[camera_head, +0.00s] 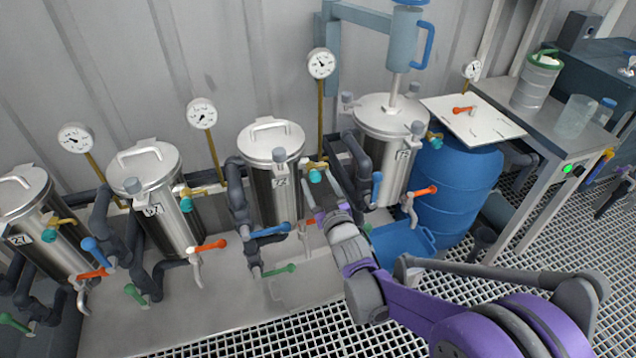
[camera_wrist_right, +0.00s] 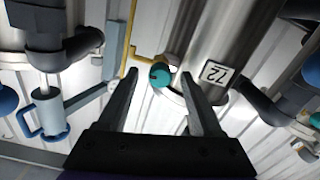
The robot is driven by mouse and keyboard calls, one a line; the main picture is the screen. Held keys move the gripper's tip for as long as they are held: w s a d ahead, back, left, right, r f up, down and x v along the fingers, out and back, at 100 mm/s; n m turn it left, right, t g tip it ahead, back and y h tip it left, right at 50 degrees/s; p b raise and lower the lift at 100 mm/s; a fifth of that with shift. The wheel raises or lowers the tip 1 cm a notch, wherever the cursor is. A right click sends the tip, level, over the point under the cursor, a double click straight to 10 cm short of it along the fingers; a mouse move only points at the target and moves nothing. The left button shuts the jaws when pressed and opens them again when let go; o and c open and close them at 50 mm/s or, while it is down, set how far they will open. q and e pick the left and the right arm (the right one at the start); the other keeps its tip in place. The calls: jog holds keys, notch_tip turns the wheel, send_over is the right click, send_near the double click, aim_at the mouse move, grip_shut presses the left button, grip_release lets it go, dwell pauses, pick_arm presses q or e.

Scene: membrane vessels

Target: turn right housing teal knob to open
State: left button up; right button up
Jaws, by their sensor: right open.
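Several steel housings stand in a row along the wall. In the head view, one teal knob (camera_head: 315,176) sits on a brass fitting beside the third housing (camera_head: 288,200) from the left. Another teal knob (camera_head: 437,143) is on the rightmost housing (camera_head: 378,165). My right gripper (camera_head: 318,183) is at the knob beside the third housing. In the right wrist view, a round teal knob (camera_wrist_right: 160,75) shows between the tips of its two open fingers, beside a numbered label (camera_wrist_right: 214,72). I cannot tell whether the fingers touch it. My left gripper is not in view.
Dark pipes and valves with a blue handle (camera_head: 272,230), an orange handle (camera_head: 210,246) and a green handle (camera_head: 280,270) crowd the housings. A pressure gauge (camera_head: 321,63) rises behind. A blue barrel (camera_head: 460,195) and a side table (camera_head: 545,125) stand at right.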

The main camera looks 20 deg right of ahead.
jog(key=shift+w, duration=0.15)
grip_shut()
jog(key=shift+n, duration=0.3)
jog(key=n, duration=0.5)
jog(key=shift+p, duration=0.3)
jog(key=n, duration=0.6)
jog(key=shift+n+p, duration=0.3)
jog(key=n, duration=0.6)
jog(key=shift+p, duration=0.3)
jog(key=n, duration=0.5)
jog(key=shift+n, duration=0.4)
jog(key=shift+p, duration=0.3)
